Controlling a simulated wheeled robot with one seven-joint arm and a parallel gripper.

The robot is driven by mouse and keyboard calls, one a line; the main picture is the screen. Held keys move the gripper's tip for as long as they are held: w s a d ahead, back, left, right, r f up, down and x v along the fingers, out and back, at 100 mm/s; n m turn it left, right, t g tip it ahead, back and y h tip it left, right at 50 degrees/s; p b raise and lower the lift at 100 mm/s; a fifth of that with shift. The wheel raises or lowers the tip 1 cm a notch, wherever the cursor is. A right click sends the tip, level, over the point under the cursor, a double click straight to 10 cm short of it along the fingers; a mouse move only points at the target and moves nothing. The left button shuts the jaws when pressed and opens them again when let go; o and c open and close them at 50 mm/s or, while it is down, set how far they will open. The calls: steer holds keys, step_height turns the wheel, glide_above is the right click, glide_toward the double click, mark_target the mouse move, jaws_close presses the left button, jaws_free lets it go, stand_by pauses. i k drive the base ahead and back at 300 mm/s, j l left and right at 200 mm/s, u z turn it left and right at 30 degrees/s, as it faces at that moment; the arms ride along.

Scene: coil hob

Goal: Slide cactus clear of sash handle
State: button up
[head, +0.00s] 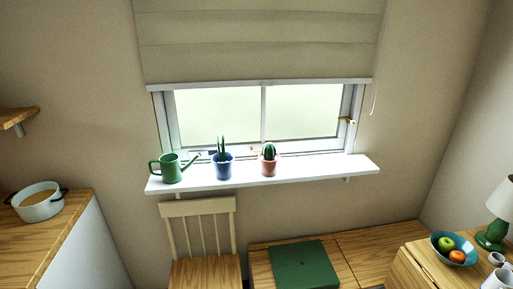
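A round green cactus (268,151) stands upright in a terracotta pot (268,168) on the white window sill (316,170), just in front of the window's centre bar. A brass-coloured piece that looks like a handle (346,120) is on the right side of the window frame, well to the right of the cactus. A small orange-brown spot (253,150) shows low on the frame just left of the cactus; it is too small to identify. A taller spiky plant (221,149) stands in a blue pot (222,168) to the left. My gripper is not in view.
A green watering can (171,170) stands at the sill's left end, its spout pointing toward the blue pot. The sill right of the cactus is clear. A chair (200,225) and a wooden bench with a green cushion (289,264) are below. A blind (258,40) hangs above.

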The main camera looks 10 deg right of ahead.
mark_target(268, 158)
steer(key=i+l+u, duration=0.25)
steer(key=i+u, duration=0.15)
steer(key=i+l+u, duration=0.45)
steer(key=i, duration=0.15)
